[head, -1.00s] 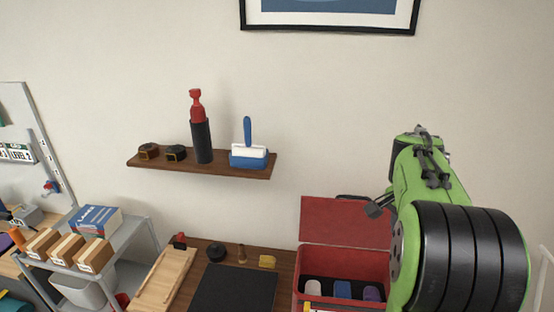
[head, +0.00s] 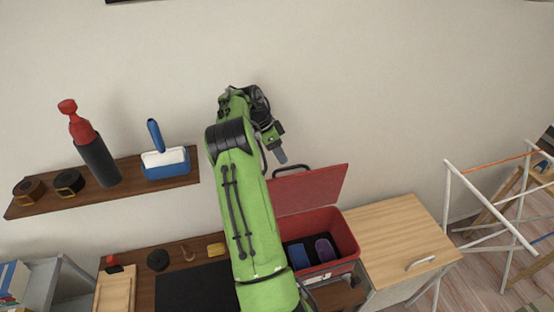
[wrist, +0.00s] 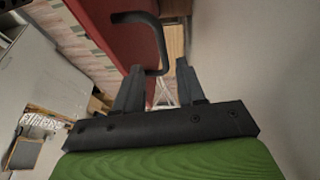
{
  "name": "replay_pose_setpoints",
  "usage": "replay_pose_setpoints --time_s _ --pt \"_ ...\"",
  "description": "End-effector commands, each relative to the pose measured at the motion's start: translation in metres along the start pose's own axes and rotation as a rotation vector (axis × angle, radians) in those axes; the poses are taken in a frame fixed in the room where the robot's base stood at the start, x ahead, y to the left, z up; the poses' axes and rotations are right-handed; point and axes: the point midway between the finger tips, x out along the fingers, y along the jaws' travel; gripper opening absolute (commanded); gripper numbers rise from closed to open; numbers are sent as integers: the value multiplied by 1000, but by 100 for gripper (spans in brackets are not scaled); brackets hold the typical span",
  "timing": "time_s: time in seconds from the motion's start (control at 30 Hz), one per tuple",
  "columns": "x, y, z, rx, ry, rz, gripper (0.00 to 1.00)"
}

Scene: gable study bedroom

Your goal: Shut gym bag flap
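The gym bag (head: 347,238) is a red box-like bag on the desk, open at the top. Its red flap (head: 318,187) stands raised at the back, with a dark handle (head: 292,170) at its upper edge. My gripper (head: 280,156) is above the flap's upper left part, close to the handle. In the wrist view the fingers of my gripper (wrist: 160,66) are apart, and the dark handle (wrist: 158,35) shows just beyond them, in front of the red flap (wrist: 105,25). I cannot tell whether they touch. My arm hides the bag's left side.
Blue and purple items (head: 324,249) lie inside the bag. A light wooden cabinet (head: 395,238) stands right of it, and a white drying rack (head: 490,205) farther right. A wall shelf (head: 105,185) with tools is at left. A black mat (head: 195,288) lies left of my arm.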

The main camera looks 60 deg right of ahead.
Motion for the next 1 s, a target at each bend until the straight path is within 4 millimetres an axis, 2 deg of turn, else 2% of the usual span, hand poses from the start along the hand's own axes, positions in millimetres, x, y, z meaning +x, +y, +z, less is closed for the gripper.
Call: replay_pose_setpoints --time_s 0.1,0.2,0.33,0.53,0.57,0.8,1.0 --pt "26 1 1 -2 -2 4 39" --pt "41 0 1 -2 -1 3 39" --pt "51 0 1 -3 -1 1 39" --pt "52 0 1 -3 -1 -1 39" --pt "52 0 1 -3 -1 -1 38" --pt "52 0 1 -4 -1 -1 1" --pt "52 0 1 -4 -1 -1 0"
